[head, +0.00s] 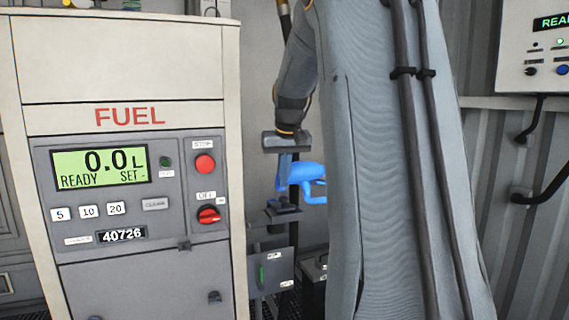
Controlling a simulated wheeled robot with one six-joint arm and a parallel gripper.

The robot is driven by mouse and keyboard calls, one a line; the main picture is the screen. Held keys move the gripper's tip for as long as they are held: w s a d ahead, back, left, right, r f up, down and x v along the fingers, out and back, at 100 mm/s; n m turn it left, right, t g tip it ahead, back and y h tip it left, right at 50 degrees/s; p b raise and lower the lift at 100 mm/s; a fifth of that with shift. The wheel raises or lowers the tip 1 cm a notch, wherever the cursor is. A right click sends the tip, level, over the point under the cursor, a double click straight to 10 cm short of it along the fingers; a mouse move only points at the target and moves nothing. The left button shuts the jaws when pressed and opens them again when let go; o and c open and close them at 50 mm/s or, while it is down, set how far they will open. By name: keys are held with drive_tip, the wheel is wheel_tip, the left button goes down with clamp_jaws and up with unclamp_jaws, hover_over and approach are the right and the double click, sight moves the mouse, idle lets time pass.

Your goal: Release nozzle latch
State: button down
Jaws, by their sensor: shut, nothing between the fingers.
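The blue fuel nozzle (309,181) hangs in the gap between the fuel dispenser and my arm, at the middle of the head view. My arm comes down from the top and covers the area to its right. A dark holder (282,212) sits just below the gripper. The nozzle latch cannot be made out.
The fuel dispenser (120,60) fills the left; its display (100,167) reads 0.0 L, READY. A red button (205,164) and red rotary switch (209,214) are on its panel. A grey box (272,270) stands below the holder. A white control box (535,45) is at upper right.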

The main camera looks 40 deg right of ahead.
sight(286, 200)
drive_tip(key=shift+p+x, duration=0.35)
drive_tip(key=shift+x, duration=1.35)
drive_tip(key=shift+s+a+r, duration=0.1)
drive_tip(key=shift+s+a, duration=0.05)
drive_tip(key=shift+s, duration=0.6)
drive_tip(key=shift+s+a, duration=0.2)
drive_tip(key=shift+s, duration=0.55)
drive_tip(key=p+v, duration=0.7)
drive_tip(key=v, duration=0.3)
drive_tip(key=shift+p, duration=0.3)
